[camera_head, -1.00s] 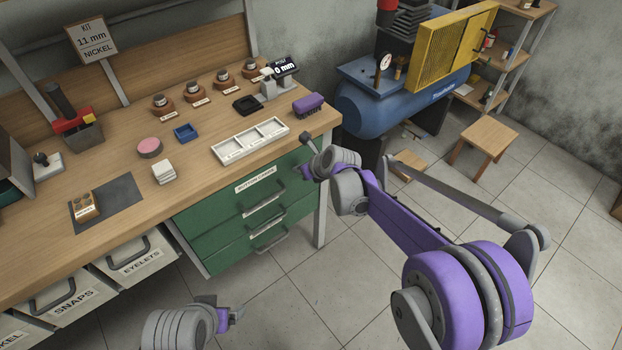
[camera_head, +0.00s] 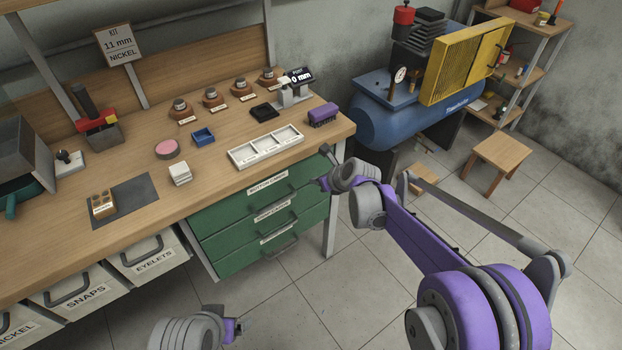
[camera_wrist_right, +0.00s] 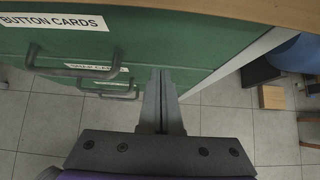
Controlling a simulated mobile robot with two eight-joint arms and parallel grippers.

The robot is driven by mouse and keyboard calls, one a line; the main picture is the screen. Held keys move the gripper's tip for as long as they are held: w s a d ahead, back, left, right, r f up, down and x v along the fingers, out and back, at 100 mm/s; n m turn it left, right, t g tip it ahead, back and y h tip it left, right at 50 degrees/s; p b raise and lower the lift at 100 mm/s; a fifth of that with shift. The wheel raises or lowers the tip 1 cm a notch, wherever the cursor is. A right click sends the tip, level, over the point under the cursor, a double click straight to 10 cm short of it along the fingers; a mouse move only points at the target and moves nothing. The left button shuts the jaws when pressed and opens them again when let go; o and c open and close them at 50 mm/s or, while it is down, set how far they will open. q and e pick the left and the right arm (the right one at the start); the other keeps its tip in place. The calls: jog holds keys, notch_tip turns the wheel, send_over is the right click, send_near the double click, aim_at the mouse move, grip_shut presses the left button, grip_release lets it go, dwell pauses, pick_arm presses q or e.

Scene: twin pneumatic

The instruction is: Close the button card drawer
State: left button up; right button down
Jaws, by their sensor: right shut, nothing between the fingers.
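The button card drawer (camera_head: 230,205) is the top green drawer under the worktop, with a white label and a grey handle. Its front looks about flush with the drawers below; I cannot tell whether a small gap is left. In the right wrist view its front (camera_wrist_right: 185,45) fills the top. My right gripper (camera_head: 320,182) is at the right end of this front, right of the handle. In the wrist view its fingers (camera_wrist_right: 162,80) are shut and empty, with tips at or against the front. My left gripper (camera_head: 238,328) is low at the bottom, away from the drawers; its fingers are unclear.
Two more green drawers (camera_head: 225,262) sit below. The wooden worktop (camera_head: 225,180) holds a white tray (camera_head: 238,160), a purple brush (camera_head: 323,115) and small parts. Labelled bins (camera_head: 150,262) hang at left. A blue compressor (camera_head: 375,125) and stool (camera_head: 502,152) stand right. Floor in front is clear.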

jog(key=s+d+r+n+h+p, duration=0.1)
jog(key=s+d+r+n, duration=0.35)
jog(key=s, duration=0.45)
jog(key=s+d+r+n+p, duration=0.1)
jog(key=s+d+r+n, duration=0.35)
jog(key=s, duration=0.35)
jog(key=s+d+f+n+g+h, duration=0.1)
jog(key=s+d+f+n+h, duration=0.2)
jog(key=s+n, duration=0.8)
jog(key=s+d+f+n+g+h, duration=0.1)
jog(key=s+d+f+n, duration=0.3)
jog(key=s+n, duration=0.7)
pick_arm(q)
notch_tip(320, 180, up, 16)
jog(key=w+p, duration=0.1)
jog(key=p, duration=1.1)
jog(key=shift+w+f+t, duration=0.2)
jog(key=shift+w+t, duration=0.05)
jog(key=shift+t, duration=0.15)
pick_arm(e)
notch_tip(320, 180, up, 14)
jog(key=w+d+m, duration=0.1)
jog(key=m, duration=0.1)
